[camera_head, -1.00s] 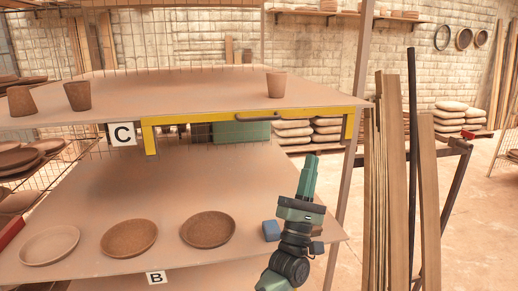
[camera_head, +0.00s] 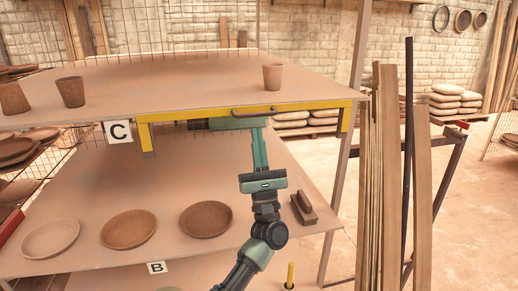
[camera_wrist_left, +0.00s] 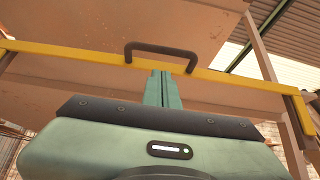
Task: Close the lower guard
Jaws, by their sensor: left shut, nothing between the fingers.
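The guard is a yellow frame (camera_head: 190,114) along the front edge of the upper shelf, with short end pieces pointing down. A dark bar handle (camera_head: 268,111) sits on its middle. The frame (camera_wrist_left: 80,54) and handle (camera_wrist_left: 160,48) also show in the left wrist view. My left gripper (camera_head: 258,135) is shut and empty, pointing up with its fingertips just below the handle. In the wrist view its fingers (camera_wrist_left: 163,88) reach up to the bar, between the handle's ends; I cannot tell whether they touch. My right gripper is not in view.
The upper shelf (camera_head: 180,85) holds clay cups. The lower shelf (camera_head: 90,190) holds several plates and a brown block with a grip (camera_head: 303,208). Long wooden planks (camera_head: 422,170) and a dark post stand on the right, with open floor beyond.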

